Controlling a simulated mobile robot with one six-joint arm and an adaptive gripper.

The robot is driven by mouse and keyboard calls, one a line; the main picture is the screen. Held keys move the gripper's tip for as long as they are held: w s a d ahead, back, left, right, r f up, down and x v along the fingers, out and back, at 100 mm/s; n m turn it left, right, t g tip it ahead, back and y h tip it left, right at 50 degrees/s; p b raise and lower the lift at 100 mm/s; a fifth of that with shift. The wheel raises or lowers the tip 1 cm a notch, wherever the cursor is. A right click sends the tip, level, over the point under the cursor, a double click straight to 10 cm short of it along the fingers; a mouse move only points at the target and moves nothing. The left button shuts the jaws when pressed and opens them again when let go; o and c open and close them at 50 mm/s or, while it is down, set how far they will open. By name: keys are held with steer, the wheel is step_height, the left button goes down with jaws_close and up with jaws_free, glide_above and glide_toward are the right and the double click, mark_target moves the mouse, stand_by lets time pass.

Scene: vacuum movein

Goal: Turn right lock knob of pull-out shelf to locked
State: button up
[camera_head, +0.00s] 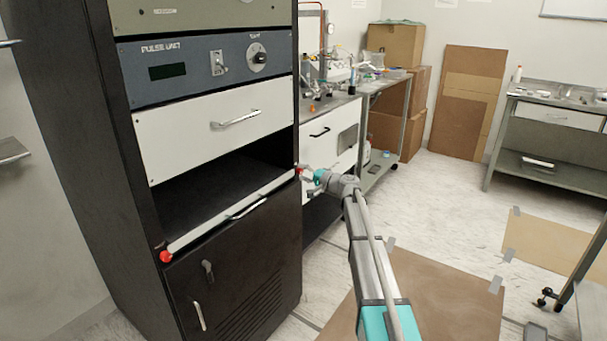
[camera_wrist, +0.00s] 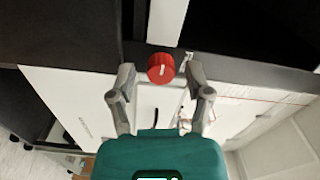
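The pull-out shelf (camera_head: 235,210) is a white-fronted strip low in the black rack, with a dark open bay above it. Its right lock knob (camera_head: 298,171) is red and sits at the shelf's right end. In the wrist view the red knob (camera_wrist: 161,68) shows a white mark pointing roughly along the picture's vertical. The other red knob (camera_head: 166,256) is at the shelf's left end. My gripper (camera_head: 311,180) is at the right knob. In the wrist view my gripper (camera_wrist: 160,76) is open, with one finger on each side of the knob and visible gaps to it.
The black rack (camera_head: 240,265) has a lower door with a handle. A white drawer (camera_head: 215,125) and the pulse unit (camera_head: 205,65) are above the shelf bay. A bench (camera_head: 330,135) stands close behind my gripper. Open floor (camera_head: 440,210) lies to the right.

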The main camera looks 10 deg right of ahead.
steer(key=shift+d, duration=0.1)
stand_by(0.3)
steer(key=v, duration=1.1)
steer(key=shift+s+d, duration=0.25)
steer(key=shift+s, duration=0.05)
